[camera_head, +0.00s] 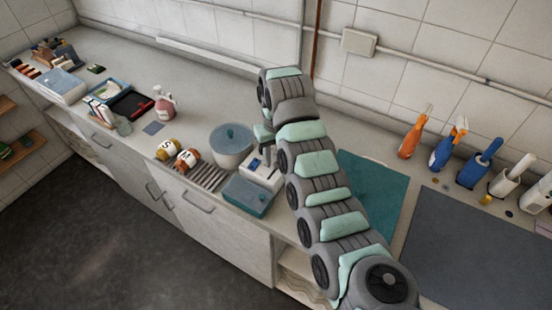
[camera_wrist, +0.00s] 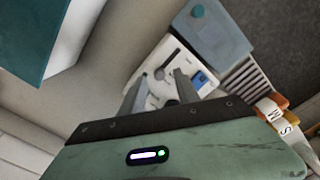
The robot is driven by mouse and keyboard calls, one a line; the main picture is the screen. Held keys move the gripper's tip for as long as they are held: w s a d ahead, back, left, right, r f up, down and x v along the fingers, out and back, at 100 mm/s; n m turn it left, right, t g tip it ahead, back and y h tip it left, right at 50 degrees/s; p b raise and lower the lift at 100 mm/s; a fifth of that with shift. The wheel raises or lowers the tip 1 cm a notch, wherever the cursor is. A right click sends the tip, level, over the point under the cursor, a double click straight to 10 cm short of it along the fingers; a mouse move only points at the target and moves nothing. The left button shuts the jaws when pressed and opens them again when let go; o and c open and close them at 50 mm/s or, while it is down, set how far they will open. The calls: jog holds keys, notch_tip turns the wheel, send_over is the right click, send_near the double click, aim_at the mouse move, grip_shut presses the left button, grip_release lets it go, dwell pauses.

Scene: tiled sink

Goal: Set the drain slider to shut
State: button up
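A white unit (camera_head: 264,178) stands on the counter beside a blue-lidded box. In the wrist view its white top (camera_wrist: 168,52) carries a dark lever-like handle with a round end (camera_wrist: 168,64) and a small blue part (camera_wrist: 203,80). I cannot tell for certain which of these is the drain slider, and no shut mark is readable. My gripper (camera_wrist: 161,84) points down at the white top, with its two grey fingers apart and nothing seen between them. The dark handle shows just beyond the fingertips; contact cannot be told. In the head view my gripper (camera_head: 265,135) is partly hidden by my arm.
The blue-lidded box (camera_head: 248,195), a round lidded pot (camera_head: 231,145), a slatted rack (camera_head: 205,176) and two lettered jars (camera_head: 178,154) crowd the left side. A teal mat (camera_head: 375,190) lies to the right. Spray bottles (camera_head: 414,134) stand along the back wall.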

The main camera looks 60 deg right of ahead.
jog(key=shift+f, duration=1)
grip_shut()
dwell(0.8)
